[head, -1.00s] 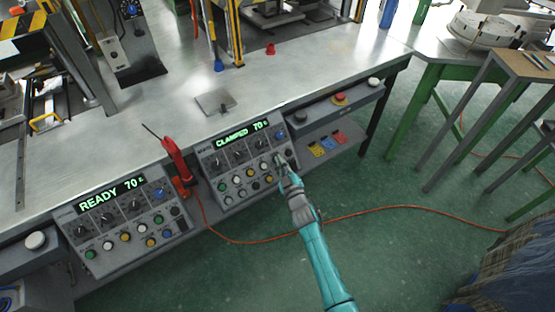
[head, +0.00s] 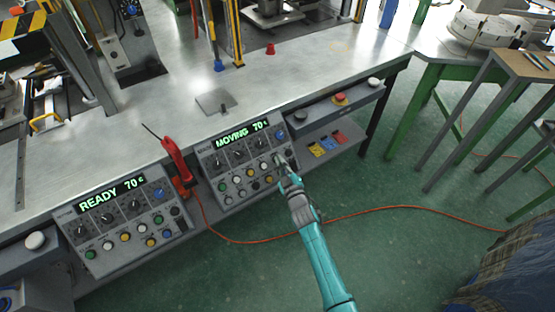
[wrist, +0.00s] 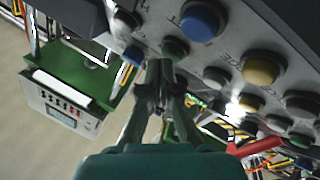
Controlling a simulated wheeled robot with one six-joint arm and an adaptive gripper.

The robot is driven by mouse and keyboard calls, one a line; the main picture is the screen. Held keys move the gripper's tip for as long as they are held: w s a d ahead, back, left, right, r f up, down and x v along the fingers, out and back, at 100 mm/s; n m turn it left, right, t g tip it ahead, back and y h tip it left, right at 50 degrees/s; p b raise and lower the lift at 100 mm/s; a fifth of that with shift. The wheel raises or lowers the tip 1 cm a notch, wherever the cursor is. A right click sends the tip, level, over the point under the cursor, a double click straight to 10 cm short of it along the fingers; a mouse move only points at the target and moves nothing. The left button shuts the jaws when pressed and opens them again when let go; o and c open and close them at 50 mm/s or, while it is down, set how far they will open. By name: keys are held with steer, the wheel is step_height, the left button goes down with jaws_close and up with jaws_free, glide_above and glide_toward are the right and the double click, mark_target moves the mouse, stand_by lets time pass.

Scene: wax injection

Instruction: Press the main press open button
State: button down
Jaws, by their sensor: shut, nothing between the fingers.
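The right control panel (head: 215,163) has a green-lit display (head: 241,134) reading "MOVING 70", with dark knobs and several coloured buttons. My gripper (head: 280,163) is shut and empty at the panel's right end. In the wrist view the closed fingertips (wrist: 160,76) point at a green button (wrist: 175,47), very close to it; I cannot tell whether they touch. A larger blue button (wrist: 202,21) is beside the green one, and a yellow button (wrist: 263,69) is to the right. In the head view my fingers hide part of the panel there.
The left panel (head: 70,238) reads "READY 70". A red tool (head: 177,160) stands between the panels. A ledge (head: 320,113) with a red button (head: 340,98) is to the right. An orange cable (head: 370,210) crosses the green floor, which is otherwise open near my arm.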

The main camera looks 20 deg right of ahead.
steer(key=shift+s+d+r, duration=0.1)
steer(key=shift+s+r, duration=0.25)
steer(key=shift+s, duration=0.15)
steer(key=shift+s+d+r, duration=0.3)
steer(key=shift+s+r, duration=0.5)
steer(key=shift+s, duration=0.1)
steer(key=shift+s+d+r, duration=0.3)
steer(key=shift+s+r, duration=0.5)
steer(key=shift+s, duration=0.05)
steer(key=s+a+f+m+g, duration=0.1)
steer(key=s+f+m+g, duration=0.2)
steer(key=s, duration=2.5)
steer(key=s+r+m, duration=0.1)
steer(key=s+r, duration=0.3)
steer(key=s, duration=0.4)
steer(key=s+r+m+h, duration=0.1)
steer(key=s+r, duration=0.4)
steer(key=s, duration=0.2)
steer(key=s+r+m+g, duration=0.1)
steer(key=s+r, duration=0.3)
steer(key=s, duration=0.4)
steer(key=shift+s+d+r+m+h, duration=0.3)
steer(key=shift+s+d+r+m, duration=0.1)
steer(key=shift+m, duration=0.2)
